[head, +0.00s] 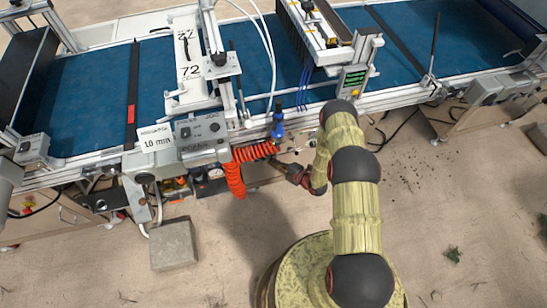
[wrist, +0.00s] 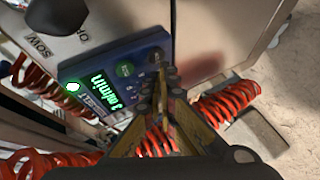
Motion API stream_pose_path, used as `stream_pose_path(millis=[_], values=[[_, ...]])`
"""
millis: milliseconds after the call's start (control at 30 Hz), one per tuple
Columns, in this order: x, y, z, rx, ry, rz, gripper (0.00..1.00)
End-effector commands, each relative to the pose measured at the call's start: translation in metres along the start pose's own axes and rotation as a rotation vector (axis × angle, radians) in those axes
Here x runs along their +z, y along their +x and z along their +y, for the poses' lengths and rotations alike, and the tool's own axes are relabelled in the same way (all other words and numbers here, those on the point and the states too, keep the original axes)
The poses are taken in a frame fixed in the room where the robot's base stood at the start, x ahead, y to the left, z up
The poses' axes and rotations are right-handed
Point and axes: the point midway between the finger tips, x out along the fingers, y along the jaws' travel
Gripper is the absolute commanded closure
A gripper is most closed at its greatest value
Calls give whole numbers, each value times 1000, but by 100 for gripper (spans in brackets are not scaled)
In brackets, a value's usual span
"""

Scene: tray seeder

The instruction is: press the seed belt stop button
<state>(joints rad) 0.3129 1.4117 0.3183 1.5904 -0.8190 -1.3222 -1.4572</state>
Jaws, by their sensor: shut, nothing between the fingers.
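The seed belt control panel (wrist: 112,92) shows in the wrist view as a dark blue box. Its green display (wrist: 97,88) reads 3 m/min beside a bright white-green light (wrist: 72,87). A green round button (wrist: 125,69) sits near its upper middle. A darker round spot (wrist: 156,56) lies toward its right end. I cannot read which is the stop button. My gripper (wrist: 170,82) is shut and empty, its tips in front of the panel's right end and covering part of it. I cannot tell if they touch. In the head view my gripper (head: 287,171) is below the belt frame, partly hidden.
Orange coiled hoses (wrist: 228,103) hang close to my gripper; they also show in the head view (head: 237,172). A grey box with knobs (head: 202,137) and a 10 min sign (head: 157,139) stand on the belt frame. A grey block (head: 174,245) lies on the open floor.

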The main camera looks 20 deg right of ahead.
Motion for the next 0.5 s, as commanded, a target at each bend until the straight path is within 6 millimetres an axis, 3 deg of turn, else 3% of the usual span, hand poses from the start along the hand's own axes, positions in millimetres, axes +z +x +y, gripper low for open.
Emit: stream_pose_path(millis=[500], values=[[3, 5, 3, 1, -2, 0, 100]])
